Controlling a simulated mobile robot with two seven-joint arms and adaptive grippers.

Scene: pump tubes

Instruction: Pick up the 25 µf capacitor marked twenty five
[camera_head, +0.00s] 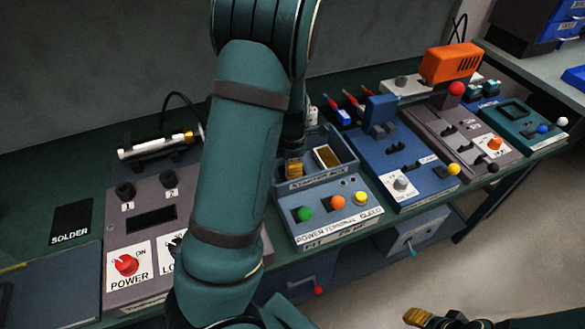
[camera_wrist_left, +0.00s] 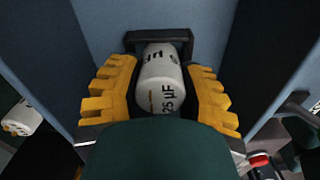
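The 25 µF capacitor (camera_wrist_left: 160,75) is a white cylinder with black lettering, seen in the left wrist view with "25 µF" readable. It lies between the two yellow ridged fingers of my left gripper (camera_wrist_left: 162,85), which are very close to its sides. I cannot tell whether they press on it. A dark bracket (camera_wrist_left: 160,38) is just beyond its far end. In the head view my left arm covers much of the middle, and a yellow finger shows inside the blue starter box (camera_head: 318,181). My right gripper (camera_head: 418,316) shows only partly at the bottom edge.
Another white cylinder (camera_wrist_left: 20,117) lies at the left in the left wrist view. Beside the starter box stand a grey power panel (camera_head: 126,222), a blue panel (camera_head: 375,165) and a grey panel (camera_head: 450,130).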

